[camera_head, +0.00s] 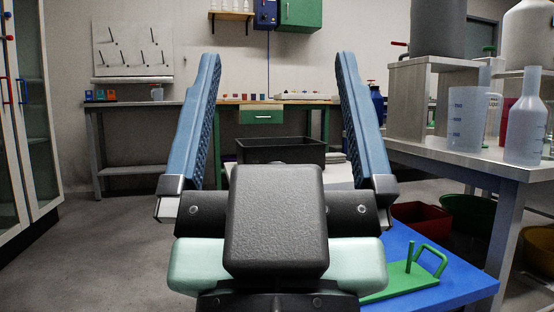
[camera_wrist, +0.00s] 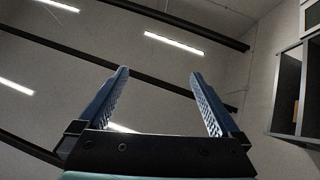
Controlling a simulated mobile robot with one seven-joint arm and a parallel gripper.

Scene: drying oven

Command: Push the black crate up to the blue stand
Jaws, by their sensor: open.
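The black crate (camera_head: 262,152) is in the head view, beyond my gripper and seen between its fingers. Its lower part is hidden by my gripper and wrist. A flat blue top (camera_head: 455,285), which looks like the blue stand, is at the lower right, partly hidden behind my arm. A gap shows between the crate and the visible part of the blue top. My gripper (camera_head: 279,56) is open and empty, its two blue ridged fingers raised and wide apart. In the wrist view my gripper (camera_wrist: 160,73) points toward the ceiling, and neither crate nor stand shows.
A green handled plate (camera_head: 405,280) lies on the blue top. At right a bench (camera_head: 455,158) holds jugs and bottles, with a red bin (camera_head: 420,218) below. A workbench (camera_head: 135,104) stands at the back. A glass cabinet (camera_head: 25,120) is at left. Floor at left is clear.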

